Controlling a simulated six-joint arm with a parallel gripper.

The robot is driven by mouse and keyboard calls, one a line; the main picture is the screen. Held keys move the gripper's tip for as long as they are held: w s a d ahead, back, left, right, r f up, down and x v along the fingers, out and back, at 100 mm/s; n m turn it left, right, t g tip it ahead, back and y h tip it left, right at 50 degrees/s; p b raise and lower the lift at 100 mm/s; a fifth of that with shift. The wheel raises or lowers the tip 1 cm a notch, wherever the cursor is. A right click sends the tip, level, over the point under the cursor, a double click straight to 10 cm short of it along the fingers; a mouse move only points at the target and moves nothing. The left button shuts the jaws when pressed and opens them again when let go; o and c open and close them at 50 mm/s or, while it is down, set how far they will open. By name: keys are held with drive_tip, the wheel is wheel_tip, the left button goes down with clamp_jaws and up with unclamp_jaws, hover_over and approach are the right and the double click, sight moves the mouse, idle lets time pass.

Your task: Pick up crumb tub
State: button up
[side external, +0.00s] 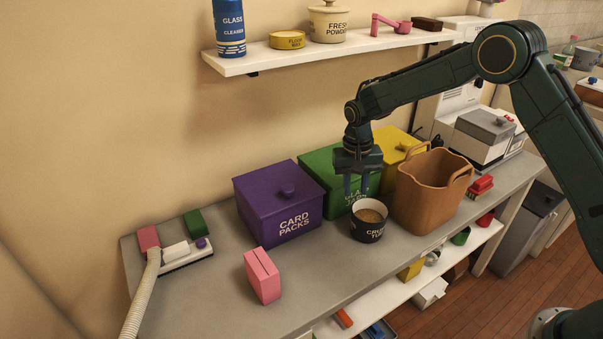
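The crumb tub (367,232) is a small dark round tub with white lettering, a pale inside rim and brown contents. It stands upright on the grey counter (215,290), in front of the green box and left of the brown bin. My gripper (357,192) points down just above and behind the tub's rim in this view. Its two fingers are apart with a gap between them, and nothing shows between them. Whether the fingertips touch the tub or reach over its opening, I cannot tell.
A purple card packs box (265,220), a green box (318,165) and a yellow box (391,140) stand behind. A tall brown bin (420,215) is close on the right. A pink block (262,277) stands front left. A shelf (300,53) hangs above.

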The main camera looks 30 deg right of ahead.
hover_over(352, 231)
drive_tip(key=f, duration=0.5)
drive_tip(key=w+f, duration=0.1)
drive_tip(key=f, duration=0.1)
drive_tip(key=shift+d+f, duration=0.2)
drive_tip(key=shift+d, duration=0.05)
drive_tip(key=shift+s+a+f, duration=0.1)
drive_tip(key=shift+s+f, duration=0.05)
drive_tip(key=shift+f, duration=1.15)
drive_tip(key=shift+s+f, duration=0.1)
drive_tip(key=shift+f, duration=1.2)
clamp_jaws()
